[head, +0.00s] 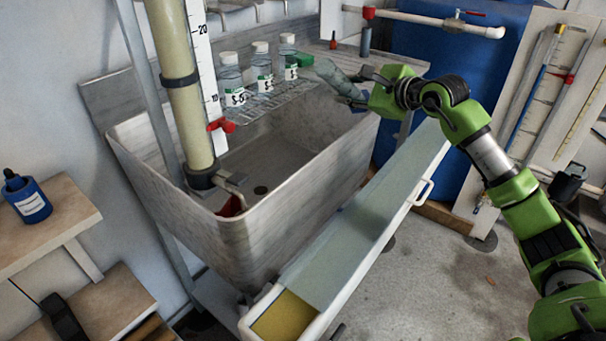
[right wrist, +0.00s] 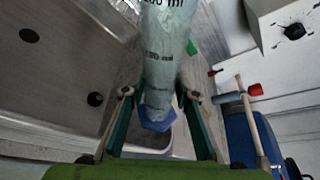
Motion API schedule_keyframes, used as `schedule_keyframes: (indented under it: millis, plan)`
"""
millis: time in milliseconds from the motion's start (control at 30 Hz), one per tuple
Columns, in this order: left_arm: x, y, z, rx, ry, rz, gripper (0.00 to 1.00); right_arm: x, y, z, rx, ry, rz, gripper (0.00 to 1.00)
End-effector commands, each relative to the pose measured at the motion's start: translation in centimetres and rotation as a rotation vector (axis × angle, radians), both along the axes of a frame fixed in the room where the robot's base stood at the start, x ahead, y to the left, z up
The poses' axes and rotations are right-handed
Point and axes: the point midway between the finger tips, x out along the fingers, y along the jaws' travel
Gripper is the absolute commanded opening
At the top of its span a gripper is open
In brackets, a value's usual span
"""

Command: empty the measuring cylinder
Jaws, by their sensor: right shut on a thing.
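The measuring cylinder (head: 336,77) is a translucent grey-green tube with printed graduations. It is tilted well away from upright, above the far right end of the sink (head: 240,245). My right gripper (head: 366,90) is shut on it from the right. In the right wrist view the cylinder (right wrist: 168,45) runs up out of the picture between the two fingers (right wrist: 158,94), and its blue base (right wrist: 157,119) is near the gripper. Its mouth is out of that view, and I cannot tell whether liquid is inside. My left gripper is not in view.
Several capped bottles (head: 263,73) stand on the rack behind the sink. A tall graduated column (head: 182,90) with a red valve (head: 221,125) rises at the sink's left. A long trough (head: 375,215) runs along its right side. The sink basin has free room.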

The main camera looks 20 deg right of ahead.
Motion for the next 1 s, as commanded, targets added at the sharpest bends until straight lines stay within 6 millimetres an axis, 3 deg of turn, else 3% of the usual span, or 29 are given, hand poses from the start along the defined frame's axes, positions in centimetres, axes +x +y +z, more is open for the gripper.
schedule_keyframes:
  millis: [67,167,400,500,800,1000]
  plan:
    - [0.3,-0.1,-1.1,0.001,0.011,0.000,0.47,-0.2,0.6,0.2,0.064,0.024,0.003,0.03]
    - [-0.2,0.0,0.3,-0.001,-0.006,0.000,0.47,-0.4,1.2,-1.8,0.195,0.073,0.003,0.03]
    - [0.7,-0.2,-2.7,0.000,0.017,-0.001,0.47,-0.4,1.3,-0.9,0.342,0.126,0.006,0.03]
    - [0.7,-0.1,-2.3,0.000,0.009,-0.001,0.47,-0.5,1.3,-2.3,0.467,0.174,0.006,0.03]
    - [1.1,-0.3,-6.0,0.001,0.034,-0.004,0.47,-0.7,2.0,-1.6,0.610,0.236,0.014,0.03]
    - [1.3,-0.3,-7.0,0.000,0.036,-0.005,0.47,-0.8,2.4,-2.2,0.734,0.286,0.016,0.03]
